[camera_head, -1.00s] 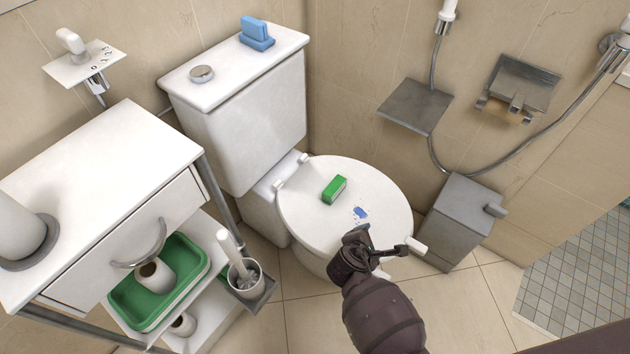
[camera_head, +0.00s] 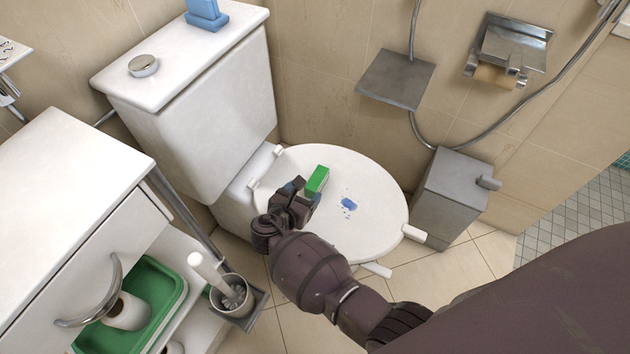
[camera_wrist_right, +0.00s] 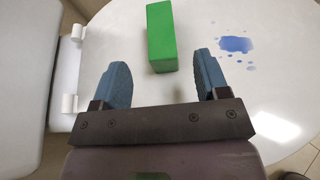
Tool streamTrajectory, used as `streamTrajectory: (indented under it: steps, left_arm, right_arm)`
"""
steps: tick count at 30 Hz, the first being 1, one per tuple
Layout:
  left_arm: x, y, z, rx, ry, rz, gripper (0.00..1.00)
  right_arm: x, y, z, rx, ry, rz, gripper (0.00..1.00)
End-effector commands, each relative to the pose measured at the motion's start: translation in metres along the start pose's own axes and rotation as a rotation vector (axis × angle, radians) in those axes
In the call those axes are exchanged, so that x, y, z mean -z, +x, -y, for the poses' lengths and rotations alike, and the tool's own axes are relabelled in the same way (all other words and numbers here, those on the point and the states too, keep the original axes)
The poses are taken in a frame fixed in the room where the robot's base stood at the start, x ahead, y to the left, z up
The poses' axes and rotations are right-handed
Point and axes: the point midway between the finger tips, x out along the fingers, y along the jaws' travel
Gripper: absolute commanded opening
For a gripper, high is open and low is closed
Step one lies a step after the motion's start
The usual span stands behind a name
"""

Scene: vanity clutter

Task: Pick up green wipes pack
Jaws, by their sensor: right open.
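The green wipes pack (camera_head: 317,181) is a small green block on the closed white toilet lid (camera_head: 375,225). In the right wrist view the green wipes pack (camera_wrist_right: 161,38) lies just ahead of my right gripper (camera_wrist_right: 163,82), roughly centred between the two blue fingertips. The fingers are spread open with nothing between them. In the head view my right gripper (camera_head: 299,190) is at the near left side of the pack and hides part of its surroundings. My left gripper is not in view.
A blue spill (camera_head: 349,204) lies on the lid right of the pack. The white cistern (camera_head: 200,110) stands behind left, a grey bin (camera_head: 455,195) to the right. A white cabinet (camera_head: 65,190) and a toilet brush holder (camera_head: 232,297) are at left.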

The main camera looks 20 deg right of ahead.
Motion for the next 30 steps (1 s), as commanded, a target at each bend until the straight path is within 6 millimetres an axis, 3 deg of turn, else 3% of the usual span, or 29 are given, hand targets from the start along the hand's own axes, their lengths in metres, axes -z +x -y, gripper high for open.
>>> streamTrajectory:
  steps: [8, 12, 16, 24, 26, 30]
  left_arm:
    - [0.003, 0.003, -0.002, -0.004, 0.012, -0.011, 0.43]
    - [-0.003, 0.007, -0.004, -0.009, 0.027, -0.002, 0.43]
    - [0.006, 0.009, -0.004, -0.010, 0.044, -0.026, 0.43]
    - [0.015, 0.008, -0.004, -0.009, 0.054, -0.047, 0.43]
    - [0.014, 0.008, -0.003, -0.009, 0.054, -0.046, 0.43]
    - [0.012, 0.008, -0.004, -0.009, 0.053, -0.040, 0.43]
  right_arm:
    - [0.003, 0.019, 0.001, 0.000, -0.001, -0.003, 0.68]
    - [0.007, 0.038, 0.004, 0.003, -0.002, -0.005, 0.68]
    - [0.005, 0.055, 0.003, 0.002, -0.002, -0.004, 0.68]
    - [0.000, 0.060, 0.001, -0.001, 0.003, -0.001, 0.68]
    - [0.000, 0.060, 0.001, -0.001, 0.003, -0.001, 0.62]
    - [0.000, 0.059, 0.001, -0.001, 0.003, -0.001, 0.41]
